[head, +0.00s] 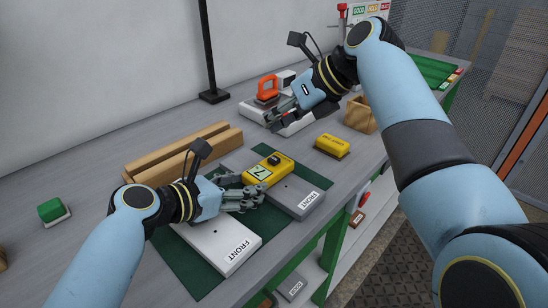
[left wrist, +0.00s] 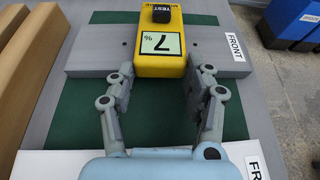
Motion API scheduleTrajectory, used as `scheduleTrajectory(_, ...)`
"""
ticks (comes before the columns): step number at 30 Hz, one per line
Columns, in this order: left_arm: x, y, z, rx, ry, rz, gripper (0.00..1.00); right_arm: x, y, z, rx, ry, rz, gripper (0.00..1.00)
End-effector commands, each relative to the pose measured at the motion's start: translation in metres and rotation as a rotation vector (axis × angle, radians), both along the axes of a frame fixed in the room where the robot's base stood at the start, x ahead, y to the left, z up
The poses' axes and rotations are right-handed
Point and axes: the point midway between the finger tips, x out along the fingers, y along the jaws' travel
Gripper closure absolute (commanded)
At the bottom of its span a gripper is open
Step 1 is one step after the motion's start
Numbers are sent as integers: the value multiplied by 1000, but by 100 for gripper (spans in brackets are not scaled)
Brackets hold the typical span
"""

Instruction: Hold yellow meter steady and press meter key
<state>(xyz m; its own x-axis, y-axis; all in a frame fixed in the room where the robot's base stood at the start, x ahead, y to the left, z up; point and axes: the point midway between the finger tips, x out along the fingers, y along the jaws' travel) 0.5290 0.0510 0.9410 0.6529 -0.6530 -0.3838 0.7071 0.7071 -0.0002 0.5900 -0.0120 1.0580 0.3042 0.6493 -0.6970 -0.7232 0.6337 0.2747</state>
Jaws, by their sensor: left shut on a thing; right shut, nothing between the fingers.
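The yellow meter (head: 254,179) lies on a grey board marked FRONT (head: 291,196), over a green mat. In the left wrist view the meter (left wrist: 143,61) shows a display reading 7 % and a black key (left wrist: 161,14) by the word TEST. The key also shows in the head view (head: 274,160). My left gripper (head: 245,188) is shut on the display end of the meter, one finger on each side; it also shows in the left wrist view (left wrist: 160,78). My right gripper (head: 272,117) is shut and empty, above and behind the meter, apart from the key.
A white board marked FRONT (head: 215,240) lies nearer on the green mat (head: 190,268). Wooden bars (head: 180,155) lie behind left. An orange-handled tool (head: 267,88) stands at the back. A yellow block (head: 332,146) and wooden box (head: 361,116) sit to the right, near the table edge.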

Motion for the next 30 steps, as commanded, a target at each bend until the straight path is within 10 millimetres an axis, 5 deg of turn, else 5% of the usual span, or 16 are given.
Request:
scheduleTrajectory(13,0,0,0,0,0,0,86,0,0,0,0,0,0,100)
scheduleTrajectory(14,0,0,0,0,0,0,45,0,0,0,0,0,0,100)
scheduleTrajectory(19,0,0,0,0,0,0,23,0,0,0,0,0,0,100)
scheduleTrajectory(30,-4,4,2,1,-1,1,21,0,0,0,0,0,0,100)
